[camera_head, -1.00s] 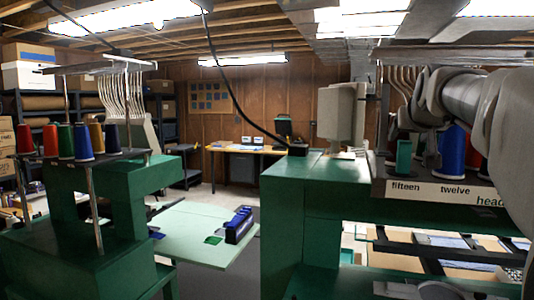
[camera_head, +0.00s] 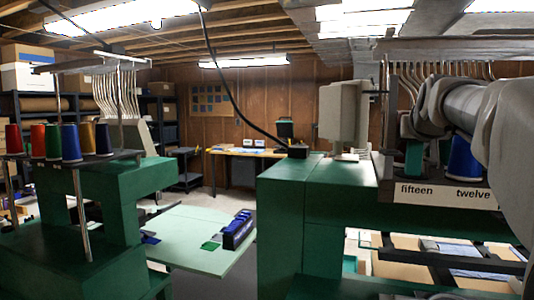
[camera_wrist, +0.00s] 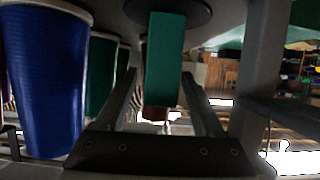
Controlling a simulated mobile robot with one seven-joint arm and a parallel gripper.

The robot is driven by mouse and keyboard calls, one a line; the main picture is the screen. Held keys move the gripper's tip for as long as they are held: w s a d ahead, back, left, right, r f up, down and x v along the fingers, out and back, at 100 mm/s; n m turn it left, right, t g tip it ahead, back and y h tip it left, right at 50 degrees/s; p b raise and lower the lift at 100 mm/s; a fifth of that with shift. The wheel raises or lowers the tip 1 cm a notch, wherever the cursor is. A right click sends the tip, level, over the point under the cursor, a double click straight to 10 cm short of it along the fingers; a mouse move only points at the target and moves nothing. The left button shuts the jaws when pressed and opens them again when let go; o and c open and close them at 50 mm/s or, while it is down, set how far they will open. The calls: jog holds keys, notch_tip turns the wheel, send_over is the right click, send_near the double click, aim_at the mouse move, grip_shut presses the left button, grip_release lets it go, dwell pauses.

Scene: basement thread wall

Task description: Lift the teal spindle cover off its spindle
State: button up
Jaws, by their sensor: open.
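The teal spindle cover (camera_head: 413,158) stands upright on the thread shelf above the "fifteen" label in the head view. My gripper (camera_head: 422,124) is at its top and hides part of it. The wrist view shows the scene upside down: the cover (camera_wrist: 165,55) is a flat-sided teal block rising from a dark round disc (camera_wrist: 195,14). My gripper (camera_wrist: 159,80) is open, with one finger on each side of the cover's free end. Small gaps seem to show beside it, but I cannot tell whether a finger touches it. The spindle inside is hidden.
A blue thread cone (camera_head: 465,160) stands just right of the cover, above the "twelve" label, and is large in the wrist view (camera_wrist: 42,80). A dark green cone (camera_wrist: 100,75) is close too. Thread tubes (camera_head: 440,70) and a rail run above the shelf. The green machine body (camera_head: 300,200) is left.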

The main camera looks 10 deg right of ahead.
jog(key=shift+w, duration=0.15)
grip_shut()
jog(key=shift+r, duration=0.1)
dwell(0.4)
notch_tip(320, 180, up, 18)
jog(key=p, duration=0.6)
